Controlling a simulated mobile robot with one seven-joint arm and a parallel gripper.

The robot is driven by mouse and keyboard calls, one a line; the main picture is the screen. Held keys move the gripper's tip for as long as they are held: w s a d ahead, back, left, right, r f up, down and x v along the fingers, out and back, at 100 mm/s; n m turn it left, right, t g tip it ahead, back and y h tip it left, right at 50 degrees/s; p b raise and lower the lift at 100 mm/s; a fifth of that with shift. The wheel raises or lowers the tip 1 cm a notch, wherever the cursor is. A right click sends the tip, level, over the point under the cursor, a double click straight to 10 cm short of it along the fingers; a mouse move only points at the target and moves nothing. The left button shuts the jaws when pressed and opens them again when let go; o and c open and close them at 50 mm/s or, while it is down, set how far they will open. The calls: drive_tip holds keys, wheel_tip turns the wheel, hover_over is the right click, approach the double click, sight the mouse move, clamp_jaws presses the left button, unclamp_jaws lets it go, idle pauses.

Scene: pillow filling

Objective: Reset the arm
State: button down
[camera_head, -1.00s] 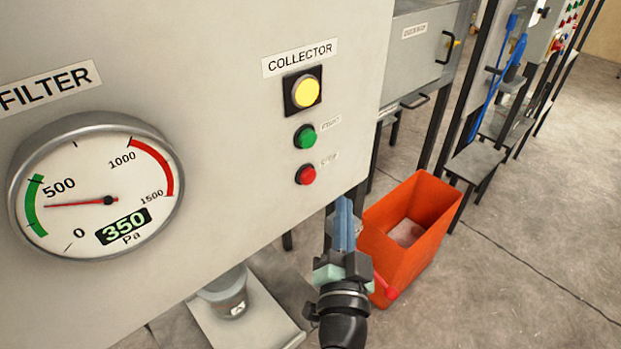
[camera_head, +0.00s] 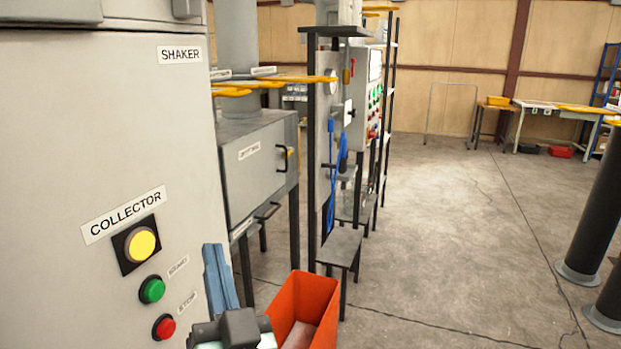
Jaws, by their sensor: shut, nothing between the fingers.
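My gripper (camera_head: 219,276) shows at the bottom of the view, with its two long blue fingers side by side, pointing up. It is shut and empty. It stands just right of the collector panel (camera_head: 60,175), close to the green button (camera_head: 152,290) and the red button (camera_head: 164,327) in the picture. I cannot tell whether it touches the panel. The yellow lamp (camera_head: 140,243) is lit or bright above those buttons. The rest of my arm is cut off by the bottom edge.
An orange bin (camera_head: 318,301) stands on the floor right of my gripper. A grey cabinet (camera_head: 258,165) and a machine frame with a step (camera_head: 341,247) stand beyond. Open concrete floor (camera_head: 440,240) lies right. Dark posts (camera_head: 597,215) stand at the right edge.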

drive_tip(key=s+d+r+t+h, duration=0.2)
drive_tip(key=s+d+r+h, duration=0.1)
drive_tip(key=r, duration=0.6)
drive_tip(key=s+d+r+t+h, duration=0.3)
drive_tip(key=s+d+r, duration=0.2)
drive_tip(key=r, duration=0.4)
drive_tip(key=s+d+r+m+t+h+p, duration=0.1)
drive_tip(key=s+d+r+t+h, duration=0.1)
drive_tip(key=r, duration=0.8)
drive_tip(key=shift+s+d+h, duration=0.5)
drive_tip(key=shift+s+d, duration=0.5)
drive_tip(key=shift+d, duration=0.2)
